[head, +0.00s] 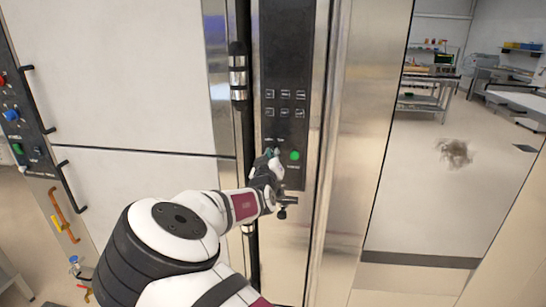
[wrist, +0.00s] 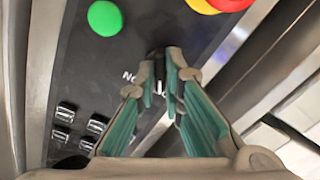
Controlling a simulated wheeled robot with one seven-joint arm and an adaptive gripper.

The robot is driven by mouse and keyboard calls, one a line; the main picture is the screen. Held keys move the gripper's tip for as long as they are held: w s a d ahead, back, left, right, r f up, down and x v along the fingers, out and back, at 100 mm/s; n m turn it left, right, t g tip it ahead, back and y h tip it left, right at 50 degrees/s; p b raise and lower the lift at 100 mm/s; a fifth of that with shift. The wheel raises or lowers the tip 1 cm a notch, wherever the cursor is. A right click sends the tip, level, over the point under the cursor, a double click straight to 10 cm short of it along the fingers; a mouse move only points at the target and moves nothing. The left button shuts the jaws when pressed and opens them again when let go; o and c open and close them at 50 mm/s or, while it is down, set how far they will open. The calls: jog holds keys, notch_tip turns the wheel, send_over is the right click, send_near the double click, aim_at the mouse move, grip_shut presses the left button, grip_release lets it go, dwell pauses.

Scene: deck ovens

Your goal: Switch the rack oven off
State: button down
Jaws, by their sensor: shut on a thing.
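The rack oven's black control panel (head: 284,60) stands upright in front of me, set in a steel front. My gripper (head: 271,155) is at its lower part, left of a round green button (head: 295,155). In the wrist view, my gripper (wrist: 162,88) has its green-lined fingers closed around a small black knob (wrist: 157,54). The fingers hide most of the knob and part of a white label beside it. The green button (wrist: 105,18) and a red and yellow button (wrist: 215,4) show near the knob. I cannot tell the knob's exact setting.
A dark vertical handle bar (head: 238,75) runs close to the panel's left. A white oven front (head: 130,90) with dark handles stands at the left. Steel posts (head: 365,120) stand right of the panel. Open floor (head: 430,200) and worktables (head: 430,90) lie beyond.

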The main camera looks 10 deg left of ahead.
dwell(0.4)
jog(key=c, duration=1.7)
grip_release()
jog(key=shift+s, duration=0.1)
jog(key=s, duration=1.1)
jog(key=shift+s+a, duration=0.25)
jog(key=shift+s, duration=0.15)
jog(key=shift+d, duration=0.1)
